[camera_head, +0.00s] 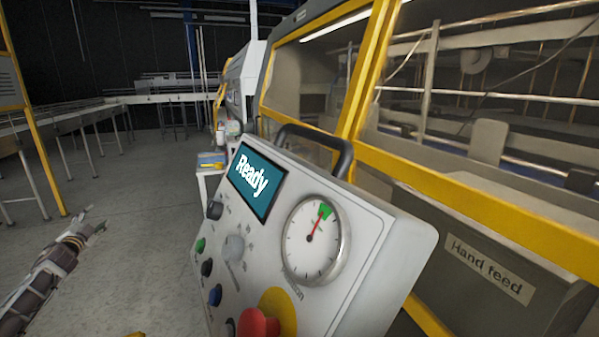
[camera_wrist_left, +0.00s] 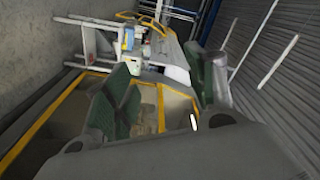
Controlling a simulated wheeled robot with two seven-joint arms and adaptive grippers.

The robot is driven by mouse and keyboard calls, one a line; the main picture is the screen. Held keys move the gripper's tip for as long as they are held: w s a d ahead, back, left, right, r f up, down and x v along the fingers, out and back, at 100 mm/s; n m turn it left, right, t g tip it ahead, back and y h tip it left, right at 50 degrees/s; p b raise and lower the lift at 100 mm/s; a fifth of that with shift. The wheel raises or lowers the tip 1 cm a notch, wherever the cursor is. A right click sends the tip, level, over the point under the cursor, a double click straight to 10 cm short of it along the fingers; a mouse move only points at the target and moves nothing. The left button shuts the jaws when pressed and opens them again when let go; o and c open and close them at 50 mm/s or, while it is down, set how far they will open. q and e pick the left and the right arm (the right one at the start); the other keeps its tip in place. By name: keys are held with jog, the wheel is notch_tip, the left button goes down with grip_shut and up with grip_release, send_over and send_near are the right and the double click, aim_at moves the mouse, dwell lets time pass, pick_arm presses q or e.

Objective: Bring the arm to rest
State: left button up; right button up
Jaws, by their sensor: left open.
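My left arm (camera_head: 45,275) comes in from the lower left in the head view, stretched out over the grey floor. My left gripper (camera_head: 95,220) is at its far end, small in the picture, left of the control panel and apart from it. In the left wrist view the gripper (camera_wrist_left: 163,85) shows two green-padded fingers spread apart with nothing between them. My right gripper is not in view.
The control panel (camera_head: 370,235) stands close in front, with a screen (camera_head: 257,181) reading "Ready", a gauge (camera_head: 313,240) and a red button (camera_head: 258,325). The yellow-framed machine (camera_head: 480,205) fills the right. Open floor (camera_head: 140,240) lies left; a conveyor (camera_head: 90,108) stands behind.

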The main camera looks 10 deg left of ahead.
pick_arm(q)
jog(key=s+d+f+n+g, duration=0.1)
jog(key=s+d+f+g, duration=0.2)
jog(key=f, duration=1)
jog(key=s+d+f+n+g+h, duration=0.15)
jog(key=s+f, duration=0.35)
jog(key=f, duration=0.9)
jog(key=s+d+f+n+g, duration=0.1)
jog(key=s+d+f+g, duration=0.3)
jog(key=f, duration=0.9)
jog(key=s+d+f+g+h, duration=0.1)
jog(key=s+d+f, duration=0.65)
jog(key=f, duration=0.35)
jog(key=s+d+f+g+h, duration=0.2)
jog(key=s+d+f, duration=0.55)
jog(key=f, duration=0.35)
jog(key=s+d+f+g+h, duration=0.1)
jog(key=s+d+f, duration=0.4)
jog(key=s+d, duration=0.4)
jog(key=s+d+f+g+h, duration=0.1)
jog(key=s+d+f, duration=0.4)
jog(key=s+d, duration=0.4)
jog(key=s+d+f+g+h, duration=0.1)
jog(key=s+d+f, duration=0.3)
jog(key=s+d, duration=0.6)
jog(key=d+h, duration=0.1)
jog(key=d, duration=0.6)
jog(key=shift+f, duration=0.4)
